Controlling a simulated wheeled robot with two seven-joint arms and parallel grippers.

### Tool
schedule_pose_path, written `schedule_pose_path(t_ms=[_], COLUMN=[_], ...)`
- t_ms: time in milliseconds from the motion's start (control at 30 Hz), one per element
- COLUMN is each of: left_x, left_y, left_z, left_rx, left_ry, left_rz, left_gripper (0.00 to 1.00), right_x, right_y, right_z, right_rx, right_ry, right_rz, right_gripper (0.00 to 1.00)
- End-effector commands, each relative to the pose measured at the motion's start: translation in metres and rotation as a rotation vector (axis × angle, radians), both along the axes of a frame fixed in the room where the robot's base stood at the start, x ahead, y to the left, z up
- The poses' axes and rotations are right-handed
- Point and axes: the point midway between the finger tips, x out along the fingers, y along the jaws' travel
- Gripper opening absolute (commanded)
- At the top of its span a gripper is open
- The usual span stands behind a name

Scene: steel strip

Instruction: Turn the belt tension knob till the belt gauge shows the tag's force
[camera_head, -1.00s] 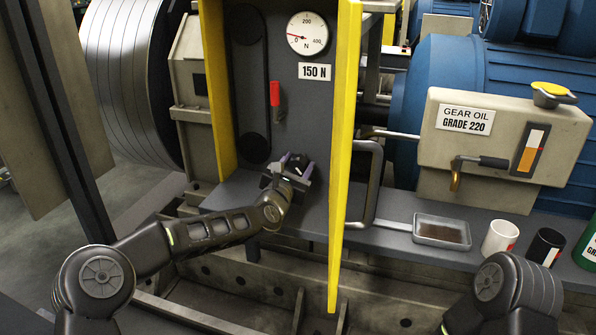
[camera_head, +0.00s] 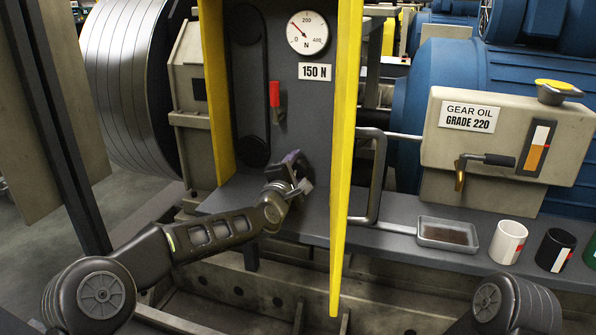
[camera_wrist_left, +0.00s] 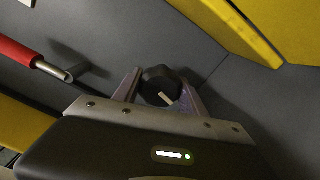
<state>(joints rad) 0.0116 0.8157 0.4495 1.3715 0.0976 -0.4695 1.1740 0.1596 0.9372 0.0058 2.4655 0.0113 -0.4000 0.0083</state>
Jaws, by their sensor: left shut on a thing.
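The belt tension knob (camera_wrist_left: 158,82), black and lobed with a pale pointer line, sits between the two fingers of my left gripper (camera_wrist_left: 160,96) in the left wrist view. The gripper is shut on it. In the head view my left gripper (camera_head: 298,172) is at the lower part of the grey panel and hides the knob. The belt gauge (camera_head: 307,33) is a round white dial marked 0, 200, 400 and N. Its needle points up and left, between 0 and 200. The tag (camera_head: 314,72) below it reads 150 N. My right gripper is out of view.
A red-handled lever (camera_head: 275,95) is on the panel above the knob. A yellow guard edge (camera_head: 345,150) stands close to the right of my left gripper. A shallow tray (camera_head: 448,234), a white mug (camera_head: 508,242) and a black mug (camera_head: 555,249) stand on the shelf at right.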

Motion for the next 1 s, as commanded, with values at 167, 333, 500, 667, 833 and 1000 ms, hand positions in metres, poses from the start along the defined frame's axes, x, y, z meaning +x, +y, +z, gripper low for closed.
schedule_pose_path(t_ms=[167,333,500,667,833,1000], left_x=[-0.0005,-0.0006,-0.0003,-0.0003,-0.0004,-0.0005], left_y=[-0.0012,-0.0014,-0.0008,-0.0010,-0.0011,-0.0011], left_z=[-0.0010,-0.0012,-0.0016,-0.0015,-0.0017,-0.0018], left_rx=[0.154,0.278,0.368,0.414,0.432,0.432], left_ry=[-0.049,-0.089,-0.117,-0.132,-0.138,-0.138], left_rz=[-0.002,-0.002,-0.002,-0.003,-0.003,-0.003], left_gripper=[0.09,0.09,0.09,0.09,0.09,0.09], right_x=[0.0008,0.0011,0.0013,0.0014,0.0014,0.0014], right_y=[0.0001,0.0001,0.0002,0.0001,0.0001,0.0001], right_z=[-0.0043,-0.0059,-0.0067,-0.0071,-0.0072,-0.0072], right_rx=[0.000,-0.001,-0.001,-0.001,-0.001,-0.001], right_ry=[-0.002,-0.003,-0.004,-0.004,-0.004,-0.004], right_rz=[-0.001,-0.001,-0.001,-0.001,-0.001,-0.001], right_gripper=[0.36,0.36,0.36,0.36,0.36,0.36])
